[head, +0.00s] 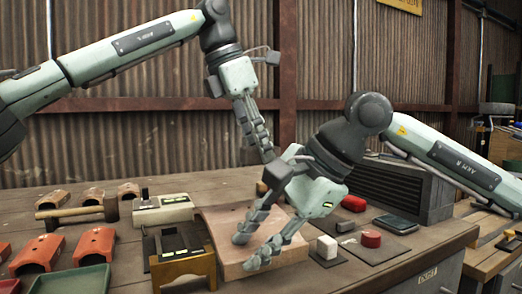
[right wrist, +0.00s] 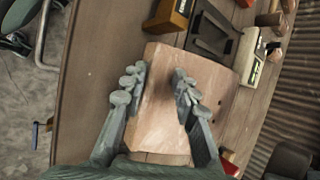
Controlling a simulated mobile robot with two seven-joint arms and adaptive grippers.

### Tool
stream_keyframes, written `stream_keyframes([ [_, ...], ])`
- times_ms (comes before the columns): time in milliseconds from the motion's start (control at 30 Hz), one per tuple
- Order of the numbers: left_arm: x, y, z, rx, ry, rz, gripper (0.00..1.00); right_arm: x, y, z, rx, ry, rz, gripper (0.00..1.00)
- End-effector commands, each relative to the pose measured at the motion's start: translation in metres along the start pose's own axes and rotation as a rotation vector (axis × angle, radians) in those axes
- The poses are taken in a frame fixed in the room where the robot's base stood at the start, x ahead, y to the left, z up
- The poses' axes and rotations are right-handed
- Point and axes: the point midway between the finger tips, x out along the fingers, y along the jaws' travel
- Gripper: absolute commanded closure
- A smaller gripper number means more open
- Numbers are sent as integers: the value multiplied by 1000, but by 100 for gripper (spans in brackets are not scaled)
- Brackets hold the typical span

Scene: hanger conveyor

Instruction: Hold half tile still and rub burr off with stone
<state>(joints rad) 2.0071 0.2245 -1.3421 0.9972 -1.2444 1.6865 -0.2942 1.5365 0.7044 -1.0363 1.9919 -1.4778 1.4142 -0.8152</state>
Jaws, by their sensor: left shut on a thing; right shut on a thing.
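The half tile (head: 222,222) is a broad pinkish-tan curved piece lying on the bench, front centre. It also shows in the right wrist view (right wrist: 160,125). My right gripper (head: 247,250) reaches down over it, its fingers spread wide across the tile and shut on it. In the right wrist view, one finger is at the tile's left edge and the other is over its surface. My left gripper (head: 260,156) is above and behind the tile, fingers pointing down, apart from it. A small brownish block, seemingly the stone (head: 250,156), shows at its fingers, partly hidden. I cannot make out the burr.
A wooden stand (head: 183,268), dark tray (head: 178,242) and pale device (head: 163,209) are left of the tile. Red tiles (head: 95,243) and a mallet (head: 75,212) lie farther left. A white block (head: 327,247) and red pieces (head: 371,239) sit to the right, before a dark ribbed box (head: 400,190).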

Motion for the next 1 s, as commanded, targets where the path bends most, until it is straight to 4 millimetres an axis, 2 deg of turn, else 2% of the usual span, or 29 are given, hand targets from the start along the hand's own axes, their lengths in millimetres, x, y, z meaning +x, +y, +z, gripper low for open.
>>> stream_keyframes([
  [33,1,0,0,0,-1,0,93,8,-3,-6,10,7,-7,100],
  [367,1,0,0,0,-1,0,93,8,-3,-6,10,7,-7,100],
  [400,1,0,0,0,-1,0,93,8,-3,-6,10,7,-7,70],
  [600,1,0,0,0,-1,1,93,7,-2,-7,11,9,-5,47],
  [1000,0,0,0,0,-1,1,93,6,-1,-7,10,13,-2,47],
])
